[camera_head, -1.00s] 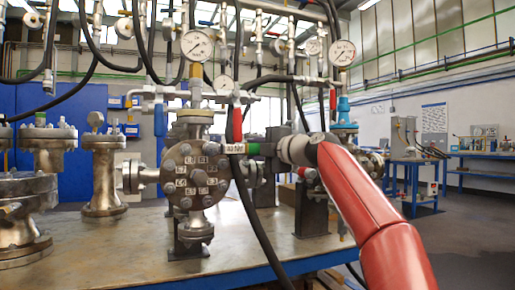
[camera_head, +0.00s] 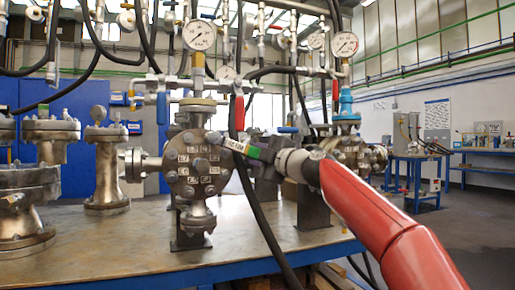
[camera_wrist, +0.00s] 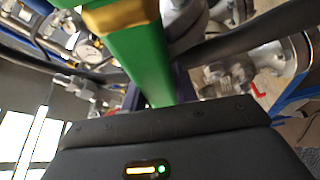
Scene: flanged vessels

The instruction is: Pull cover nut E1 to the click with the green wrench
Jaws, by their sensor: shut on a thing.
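The round cover (camera_head: 182,182) of a flanged vessel faces me in the head view. A ring of nuts and small white labels sits on it; I cannot read which nut is E1. My gripper (camera_head: 264,157) is shut on the green wrench (camera_head: 254,152), to the right of the cover. The wrench carries a white tag and tilts, its left end higher, at the cover's upper right edge. Whether its head sits on a nut is too small to tell. In the wrist view the green wrench (camera_wrist: 138,60) rises from the jaws, with a brass-coloured band; its head is out of view.
Pressure gauges (camera_head: 199,35) and valves hang above. Other flanged vessels (camera_head: 106,165) stand to the left on the metal bench (camera_head: 110,245). A blue-topped valve (camera_head: 346,105) stands behind my arm.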

